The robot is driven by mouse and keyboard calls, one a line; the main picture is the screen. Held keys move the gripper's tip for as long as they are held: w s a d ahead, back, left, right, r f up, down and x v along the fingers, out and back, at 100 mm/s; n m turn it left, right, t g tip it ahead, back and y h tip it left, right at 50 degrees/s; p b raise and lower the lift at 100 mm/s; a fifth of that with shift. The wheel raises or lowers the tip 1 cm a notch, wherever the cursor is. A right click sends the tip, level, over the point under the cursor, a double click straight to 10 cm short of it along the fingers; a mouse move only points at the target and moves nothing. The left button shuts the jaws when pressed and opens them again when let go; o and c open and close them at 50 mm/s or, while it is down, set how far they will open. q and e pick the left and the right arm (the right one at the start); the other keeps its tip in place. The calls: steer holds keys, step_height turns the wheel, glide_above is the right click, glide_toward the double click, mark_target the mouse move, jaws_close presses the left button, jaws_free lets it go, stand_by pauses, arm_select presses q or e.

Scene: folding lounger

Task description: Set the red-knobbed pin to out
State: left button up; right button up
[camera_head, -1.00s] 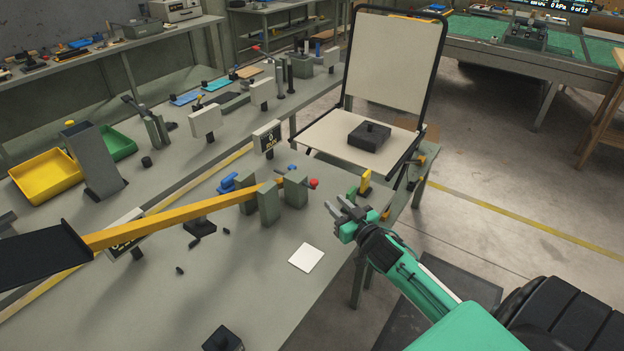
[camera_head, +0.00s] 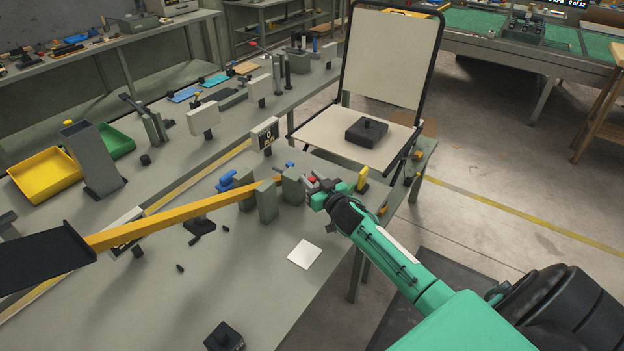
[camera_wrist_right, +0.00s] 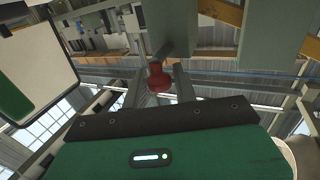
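The red-knobbed pin (camera_head: 312,179) sticks out from the right side of a grey upright block (camera_head: 293,187) on the bench; its red knob is partly covered by my gripper in the head view. In the right wrist view the red knob (camera_wrist_right: 158,77) lies between my two fingers, with a gap to each finger. My right gripper (camera_head: 309,188) is open at the knob; whether a finger touches it I cannot tell. My left gripper is not in view.
An orange lever (camera_head: 170,219) with a black plate (camera_head: 40,258) runs left from the blocks. A yellow tab (camera_head: 362,179) stands just right of my gripper. Behind is the lounger (camera_head: 350,125) with a black block on its seat. A white square (camera_head: 305,254) lies on open bench in front.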

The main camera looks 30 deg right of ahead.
jaws_close()
steer(key=s, duration=0.1)
steer(key=s+d+p, duration=0.1)
steer(key=s, duration=0.1)
steer(key=s+d+p, duration=0.1)
steer(key=shift+s+f, duration=0.15)
steer(key=shift+s, duration=0.2)
jaws_free()
steer(key=shift+s, duration=0.1)
steer(key=shift+s+d, duration=0.1)
